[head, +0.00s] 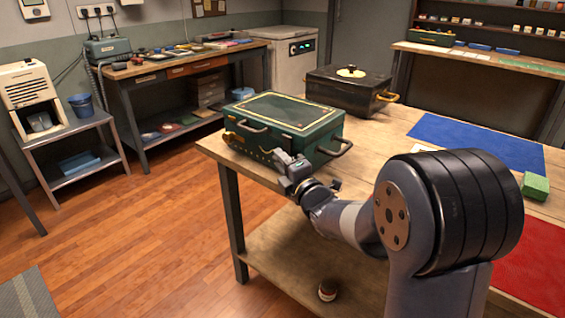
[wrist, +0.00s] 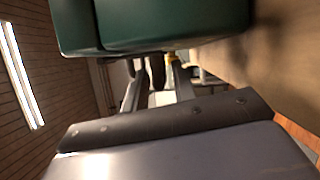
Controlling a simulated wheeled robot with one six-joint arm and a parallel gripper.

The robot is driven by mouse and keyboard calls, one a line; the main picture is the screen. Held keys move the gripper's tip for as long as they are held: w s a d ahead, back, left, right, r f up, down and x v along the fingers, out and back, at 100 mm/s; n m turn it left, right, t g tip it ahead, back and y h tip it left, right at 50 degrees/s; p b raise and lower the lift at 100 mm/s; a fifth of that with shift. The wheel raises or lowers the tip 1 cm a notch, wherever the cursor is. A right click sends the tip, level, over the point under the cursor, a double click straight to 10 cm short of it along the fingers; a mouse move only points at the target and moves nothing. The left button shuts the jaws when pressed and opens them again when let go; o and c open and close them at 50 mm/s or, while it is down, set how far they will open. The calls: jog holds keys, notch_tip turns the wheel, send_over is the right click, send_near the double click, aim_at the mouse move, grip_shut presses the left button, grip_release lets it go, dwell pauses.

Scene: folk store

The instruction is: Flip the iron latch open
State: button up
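A dark green case (head: 285,125) with a yellow-lined lid sits shut at the near left corner of the wooden table. Dark metal fittings (head: 240,142) run along its front; I cannot single out the iron latch among them. My gripper (head: 282,158) is low at the front of the case, near the right end of these fittings, and covers part of them. In the wrist view the green case (wrist: 175,25) fills the top. The fingers of my gripper (wrist: 156,82) stand apart just below it, with a dark shape between them; contact is unclear.
A dark case with brass handles (head: 348,90) stands behind on the same table (head: 385,135). A blue mat (head: 475,143), a green block (head: 535,186) and a red mat (head: 535,265) lie to the right. A small jar (head: 327,291) is on the lower shelf.

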grip_shut()
jog(key=shift+r, duration=0.1)
notch_tip(320, 180, up, 8)
jog(key=s+a+m+g+p, duration=0.1)
jog(key=m+g+p, duration=0.5)
jog(key=m+p, duration=0.7)
jog(key=s+p, duration=0.1)
jog(key=p, duration=1.4)
jog(key=shift+s+a+g+p, duration=0.15)
jog(key=shift+a+g+p, duration=0.15)
jog(key=shift+a+g, duration=0.1)
jog(key=shift+m, duration=0.3)
jog(key=shift+o, duration=0.9)
grip_release()
